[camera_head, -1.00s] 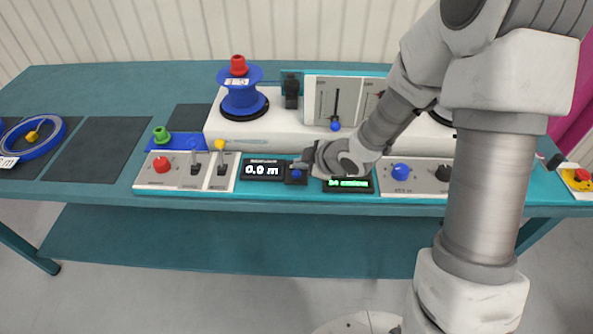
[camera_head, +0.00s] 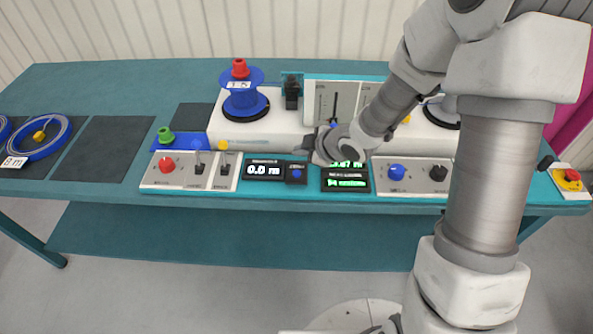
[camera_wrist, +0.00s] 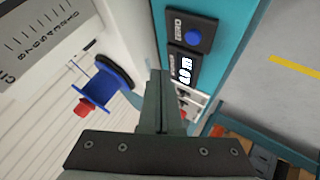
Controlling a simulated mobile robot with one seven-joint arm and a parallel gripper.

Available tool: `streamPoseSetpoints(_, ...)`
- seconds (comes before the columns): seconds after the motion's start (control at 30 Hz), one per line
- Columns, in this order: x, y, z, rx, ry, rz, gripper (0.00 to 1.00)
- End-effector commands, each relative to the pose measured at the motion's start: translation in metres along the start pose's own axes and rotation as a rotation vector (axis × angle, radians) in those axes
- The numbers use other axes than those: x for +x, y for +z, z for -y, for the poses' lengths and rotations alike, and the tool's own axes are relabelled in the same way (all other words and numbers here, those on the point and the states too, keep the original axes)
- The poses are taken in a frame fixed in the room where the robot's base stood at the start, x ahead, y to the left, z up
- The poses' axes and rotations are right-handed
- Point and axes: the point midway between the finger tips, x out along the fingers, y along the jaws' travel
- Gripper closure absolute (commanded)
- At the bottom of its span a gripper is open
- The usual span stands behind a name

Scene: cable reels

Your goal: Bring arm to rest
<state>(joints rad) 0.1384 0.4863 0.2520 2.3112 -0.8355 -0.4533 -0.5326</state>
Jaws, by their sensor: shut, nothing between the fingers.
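My gripper (camera_wrist: 161,105) is shut and empty in the wrist view, its two fingers pressed together. In the head view, my gripper (camera_head: 318,150) is held above the control strip, near the displays in the middle of the bench. Its fingertips are hard to make out there because the wrist hides part of them. My arm comes in from the right and partly covers the machine behind it. A small black panel with a blue button (camera_head: 297,173) lies just left of the gripper and also shows in the wrist view (camera_wrist: 193,37).
The teal bench (camera_head: 90,83) holds a white machine with a blue reel (camera_head: 243,101). A display (camera_head: 263,170) reads 0.0 m. Switch panels (camera_head: 190,171) line the front edge. A blue cable coil (camera_head: 52,150) lies left. An emergency stop (camera_head: 572,175) sits far right.

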Motion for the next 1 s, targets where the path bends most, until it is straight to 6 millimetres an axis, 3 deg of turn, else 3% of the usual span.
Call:
streamPoseSetpoints(0.4, 0.0, 0.0, 0.0, 0.001, 0.001, 0.002, 1.0)
streamPoseSetpoints(0.57, -0.016, 0.004, -0.014, 0.027, 0.028, 0.058, 1.0)
streamPoseSetpoints(0.67, -0.041, 0.011, -0.031, 0.08, 0.069, 0.141, 1.0)
streamPoseSetpoints(0.8, -0.09, 0.021, -0.052, 0.203, 0.143, 0.273, 1.0)
streamPoseSetpoints(1.0, -0.165, 0.026, -0.064, 0.421, 0.246, 0.413, 1.0)
